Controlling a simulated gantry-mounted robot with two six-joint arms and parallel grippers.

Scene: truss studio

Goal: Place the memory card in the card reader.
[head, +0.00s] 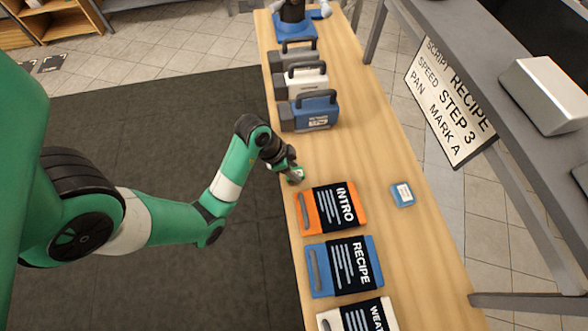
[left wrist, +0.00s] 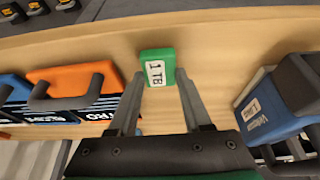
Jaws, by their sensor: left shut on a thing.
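The memory card is a small green block with a white "1 TB" label, seen upright in the left wrist view (left wrist: 157,68). My left gripper (left wrist: 160,80) is shut on it, one finger at each side. In the head view the left gripper (head: 294,174) is at the table's left edge, just above the orange INTRO case, with green showing at its tips. Whether the card touches the table is unclear. A small blue block with a white label (head: 402,194) lies on the table to the right; I cannot tell whether it is the card reader. My right gripper is not in view.
The orange INTRO case (head: 308,208), blue RECIPE case (head: 316,270) and a white case (head: 328,321) line the table's near left. Handled blue (head: 317,104) and white (head: 312,84) boxes stand farther back. The wooden tabletop (head: 365,150) is clear in the middle. A grey shelf (head: 440,45) overhangs the right.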

